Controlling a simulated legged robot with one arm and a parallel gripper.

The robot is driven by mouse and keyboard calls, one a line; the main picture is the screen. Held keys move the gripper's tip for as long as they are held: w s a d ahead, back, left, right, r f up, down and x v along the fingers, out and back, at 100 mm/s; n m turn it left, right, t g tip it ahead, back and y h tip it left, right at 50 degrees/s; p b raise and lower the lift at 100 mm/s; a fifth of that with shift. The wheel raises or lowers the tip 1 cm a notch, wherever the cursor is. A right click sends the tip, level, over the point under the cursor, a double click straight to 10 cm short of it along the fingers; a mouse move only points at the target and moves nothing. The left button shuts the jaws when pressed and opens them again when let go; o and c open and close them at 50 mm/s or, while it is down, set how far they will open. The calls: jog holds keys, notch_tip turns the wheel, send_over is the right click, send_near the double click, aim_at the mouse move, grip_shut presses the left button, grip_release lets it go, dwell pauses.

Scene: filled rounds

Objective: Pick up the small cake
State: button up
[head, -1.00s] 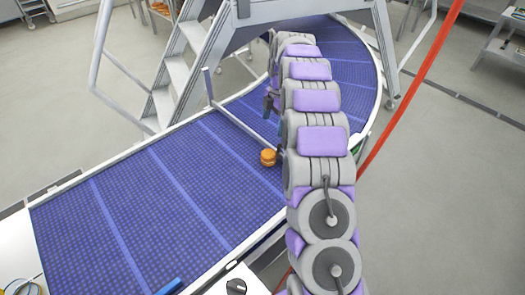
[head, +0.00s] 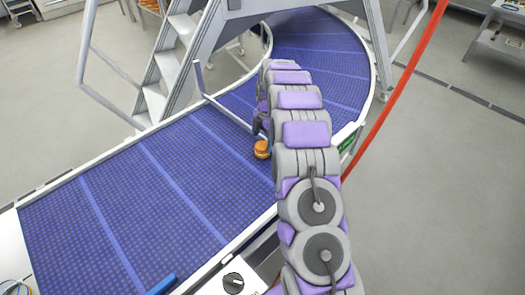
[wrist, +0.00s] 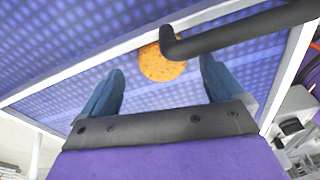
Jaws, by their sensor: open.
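The small cake (head: 262,149) is round and orange-brown. It sits on the blue conveyor belt (head: 150,205), close to the left of my arm in the head view. In the wrist view the cake (wrist: 160,64) lies beyond my fingertips, about midway between them and partly covered by a dark bar. My gripper (wrist: 160,80) is open and empty, with its two blue fingers spread apart. In the head view my gripper (head: 261,122) is mostly hidden by my arm, just behind the cake. I cannot tell the exact gap between them.
A light metal rail (head: 222,108) runs over the belt near the cake. Grey metal steps (head: 170,60) stand behind the belt. A red bar (head: 400,90) slants at the right. A blue object (head: 162,285) lies at the belt's near edge. Much of the belt is clear.

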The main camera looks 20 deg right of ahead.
aim_at(263, 145)
jog(key=f, duration=0.1)
jog(key=f+b, duration=0.1)
jog(key=f, duration=0.3)
jog(key=shift+s+a, duration=0.15)
jog(key=shift+a, duration=0.1)
jog(key=c, duration=0.8)
jog(key=shift+s+r, duration=0.1)
jog(key=shift+r, duration=0.05)
